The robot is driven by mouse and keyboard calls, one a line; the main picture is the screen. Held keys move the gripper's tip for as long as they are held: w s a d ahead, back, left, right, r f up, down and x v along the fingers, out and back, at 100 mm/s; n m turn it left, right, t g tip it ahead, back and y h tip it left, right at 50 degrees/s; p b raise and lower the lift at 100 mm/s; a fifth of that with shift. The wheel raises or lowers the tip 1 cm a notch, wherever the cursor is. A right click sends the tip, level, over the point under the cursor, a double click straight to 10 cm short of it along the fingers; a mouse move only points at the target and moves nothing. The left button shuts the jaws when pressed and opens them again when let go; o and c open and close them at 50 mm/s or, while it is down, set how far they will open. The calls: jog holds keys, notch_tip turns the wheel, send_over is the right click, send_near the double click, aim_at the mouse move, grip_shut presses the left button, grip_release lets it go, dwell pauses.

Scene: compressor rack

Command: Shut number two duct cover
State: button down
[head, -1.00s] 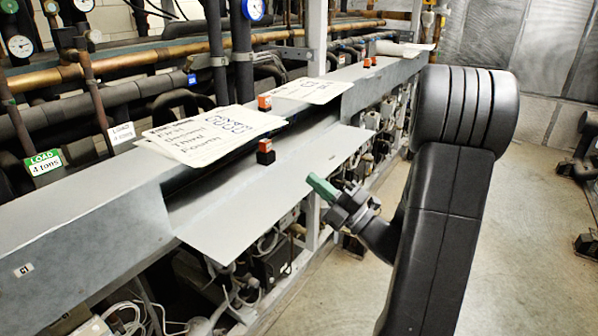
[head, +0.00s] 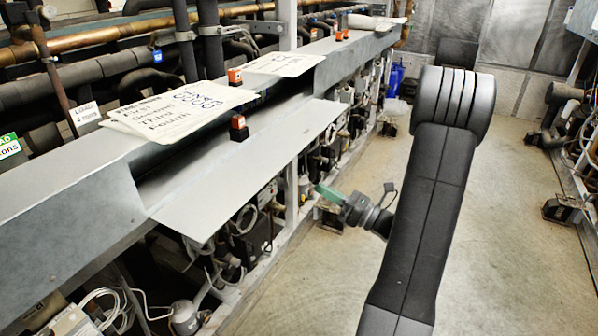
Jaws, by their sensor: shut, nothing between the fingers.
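The duct cover (head: 232,178) is a flat grey metal panel hanging outward from the long grey duct (head: 75,215). It is open and slopes down toward the aisle, with a dark gap behind it. I see no number on it. My gripper (head: 322,190), with green fingertips, is shut and empty. In the picture it is just right of the cover's outer edge, in front of the rack frame. I cannot tell whether it is level with the cover or lower.
Handwritten sheets (head: 185,108) and another sheet (head: 280,64) lie on the duct top. An orange-and-black block (head: 239,127) sits by the gap. Tubes and compressors crowd below the cover.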

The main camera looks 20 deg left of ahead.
jog(key=w+a+r+n+p, duration=0.1)
jog(key=a+r+n+p, duration=0.2)
jog(key=a, duration=0.5)
jog(key=shift+w+a+n+h, duration=0.2)
jog(key=shift+w+n+h, duration=0.15)
jog(key=shift+n, duration=0.25)
jog(key=shift+r, duration=0.1)
